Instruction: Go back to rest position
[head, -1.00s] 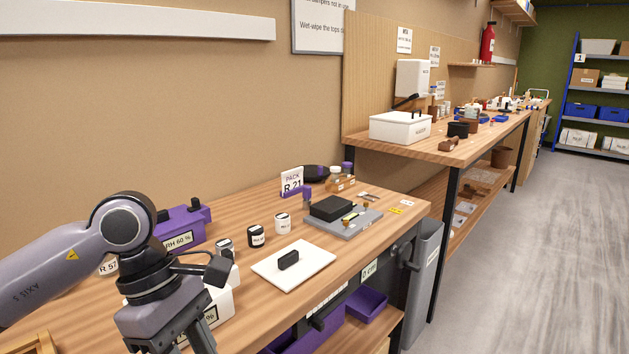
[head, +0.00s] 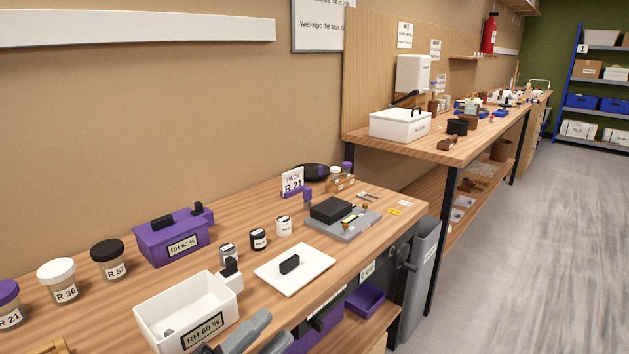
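The grey fingertips of my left gripper (head: 262,334) show at the bottom edge of the head view, in front of the white box labelled RH 60 % (head: 150,322). The two fingers are apart with nothing seen between them; the rest of the gripper is cut off by the frame. My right gripper is not in view.
On the bench stand a purple RH 60 % box (head: 160,246), jars R 21 (head: 8,310), R 36 (head: 62,286) and R 57 (head: 111,263), a white plate (head: 273,276) with a black block, and a grey stand (head: 336,230). Floor (head: 520,240) at right is clear.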

